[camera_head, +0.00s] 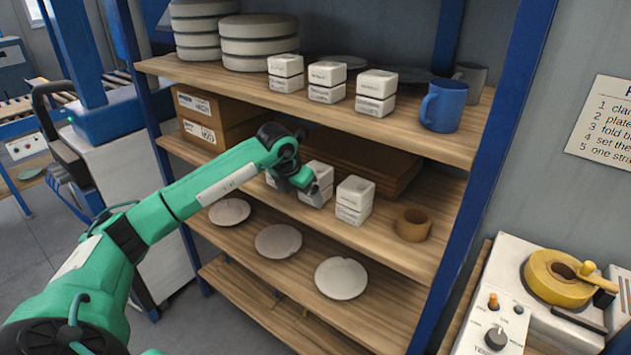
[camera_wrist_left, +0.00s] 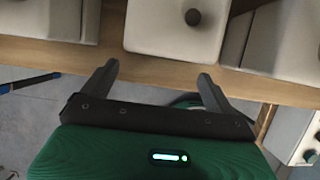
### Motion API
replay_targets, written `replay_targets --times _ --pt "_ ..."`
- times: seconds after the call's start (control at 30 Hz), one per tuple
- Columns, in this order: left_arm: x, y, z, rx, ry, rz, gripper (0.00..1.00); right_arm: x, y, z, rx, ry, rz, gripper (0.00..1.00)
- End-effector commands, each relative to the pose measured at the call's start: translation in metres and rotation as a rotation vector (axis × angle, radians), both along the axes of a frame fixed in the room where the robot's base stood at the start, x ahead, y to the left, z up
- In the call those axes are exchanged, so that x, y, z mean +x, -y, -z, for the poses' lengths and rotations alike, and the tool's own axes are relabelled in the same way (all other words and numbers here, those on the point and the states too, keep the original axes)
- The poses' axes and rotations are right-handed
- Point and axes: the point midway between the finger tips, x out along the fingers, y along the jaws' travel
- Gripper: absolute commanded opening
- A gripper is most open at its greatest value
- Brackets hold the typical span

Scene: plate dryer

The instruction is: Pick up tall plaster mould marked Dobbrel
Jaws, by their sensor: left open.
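White plaster moulds, each in two stacked parts, stand in threes on two shelves. On the middle shelf one (camera_head: 355,200) stands clear to the right; another (camera_head: 319,174) stands behind my left gripper, and a third is mostly hidden by the arm. Three more (camera_head: 285,72) (camera_head: 326,81) (camera_head: 376,92) stand on the upper shelf. Their labels are too small to read, so I cannot tell which is Dobbrel. My left gripper (camera_head: 308,184) is open and empty. In the left wrist view its fingers (camera_wrist_left: 157,82) are apart, with a white mould (camera_wrist_left: 170,30) just beyond them. My right gripper is not in view.
A brown cup-like ring (camera_head: 412,225) stands right of the middle-shelf moulds, cardboard boxes (camera_head: 205,117) to their left. A blue mug (camera_head: 443,106) stands on the upper shelf. Blue rack posts (camera_head: 480,180) bound the shelves. Pale plates (camera_head: 341,278) lie on the shelf below.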

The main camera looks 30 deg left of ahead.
Motion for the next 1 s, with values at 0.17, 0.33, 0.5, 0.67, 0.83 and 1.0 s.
replay_targets --times 0.17,0.33,0.5,0.67,0.83,1.0 --pt "0.028 0.004 -0.004 -0.003 -0.001 0.000 0.91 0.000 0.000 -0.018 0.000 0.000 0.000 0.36" --pt "0.039 0.004 0.004 0.000 -0.003 0.001 0.91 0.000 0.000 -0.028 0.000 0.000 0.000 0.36" --pt "0.041 0.004 0.010 0.000 0.000 0.001 0.91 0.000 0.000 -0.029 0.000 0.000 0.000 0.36" --pt "0.041 0.003 0.011 0.000 0.000 0.001 0.91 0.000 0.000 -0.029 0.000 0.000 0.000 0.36" --pt "0.041 0.004 0.011 0.000 0.000 0.001 0.61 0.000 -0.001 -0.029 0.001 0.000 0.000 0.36" --pt "0.041 0.004 0.011 0.000 0.000 0.001 0.28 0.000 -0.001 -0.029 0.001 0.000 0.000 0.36"
